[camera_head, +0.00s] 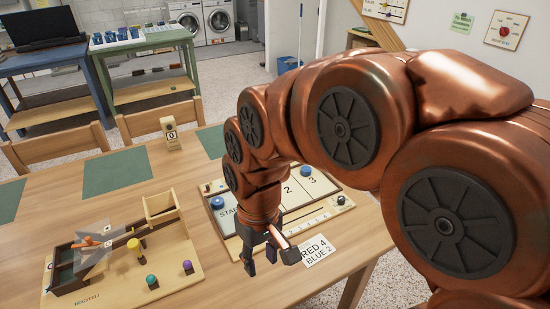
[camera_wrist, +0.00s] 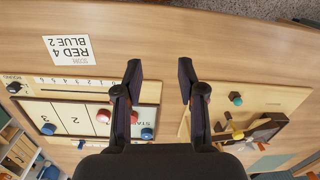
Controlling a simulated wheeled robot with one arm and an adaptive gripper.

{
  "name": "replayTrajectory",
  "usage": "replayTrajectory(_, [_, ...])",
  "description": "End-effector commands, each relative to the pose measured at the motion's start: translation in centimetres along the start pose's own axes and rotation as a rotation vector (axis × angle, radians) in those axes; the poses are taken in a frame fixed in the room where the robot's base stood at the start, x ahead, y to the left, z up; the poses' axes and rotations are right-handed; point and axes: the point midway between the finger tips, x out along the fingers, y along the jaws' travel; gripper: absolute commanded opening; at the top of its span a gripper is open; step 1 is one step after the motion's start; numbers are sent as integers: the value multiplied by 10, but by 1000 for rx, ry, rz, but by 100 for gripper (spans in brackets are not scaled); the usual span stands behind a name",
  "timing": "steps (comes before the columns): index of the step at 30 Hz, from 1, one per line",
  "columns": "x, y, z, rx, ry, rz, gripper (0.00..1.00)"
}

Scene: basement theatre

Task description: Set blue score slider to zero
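The shuffle-style board (camera_head: 322,184) with START and numbered zones lies on the table; it also shows upside down in the wrist view (camera_wrist: 60,104). A pale numbered score strip (camera_wrist: 75,83) runs along its near edge. My gripper (camera_head: 270,256) is open and empty above the board's near-left corner. In the wrist view its fingers (camera_wrist: 160,76) straddle the gap beside the board. My arm hides part of the board.
A score card (camera_head: 316,250) reading RED 4, BLUE 2 lies by the near edge. A wooden puzzle board (camera_head: 172,270) with coloured knobs is to the left. Blue pucks (camera_head: 217,202) and red ones (camera_wrist: 103,116) lie on the game board. Green mats (camera_head: 116,172) lie farther back.

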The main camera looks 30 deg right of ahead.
Motion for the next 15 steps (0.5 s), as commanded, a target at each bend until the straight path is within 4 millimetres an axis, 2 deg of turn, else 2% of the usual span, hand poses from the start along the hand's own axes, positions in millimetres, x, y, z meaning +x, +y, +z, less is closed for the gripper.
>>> replayTrajectory(1, [-7, 4, -19, -4, 14, -8, 40])
replayTrajectory(8, [-19, 29, -104, -21, 110, -38, 40])
replayTrajectory(15, [-23, 74, -189, -9, 215, -53, 40])
